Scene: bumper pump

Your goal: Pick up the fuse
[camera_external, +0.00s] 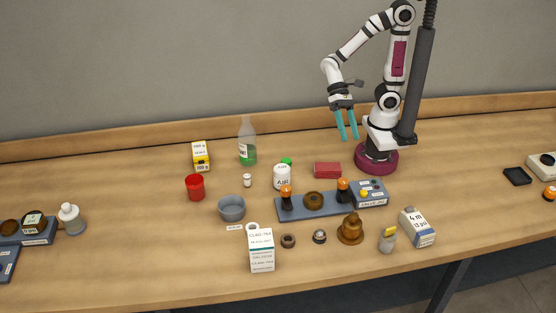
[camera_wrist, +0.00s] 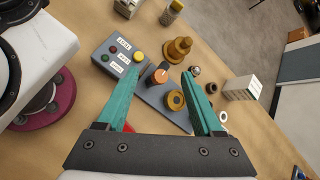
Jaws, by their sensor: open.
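No thing is clearly marked as the fuse. A small grey cylinder with a yellow top (camera_external: 388,240) stands near the table's front edge and may be it; it also shows at the top of the wrist view (camera_wrist: 172,13). A small white capped piece (camera_external: 247,181) behind the grey bowl is another small upright thing. My gripper (camera_external: 348,138) is open and empty, high above the table behind the grey panel. In the wrist view its teal fingers (camera_wrist: 162,73) are spread apart, with the panel in sight below and between them.
A brass stepped piece (camera_external: 350,229), a blue-white carton (camera_external: 417,227) and a tall white carton (camera_external: 261,251) stand in front. A red block (camera_external: 327,170) lies behind. The table's right side has free room.

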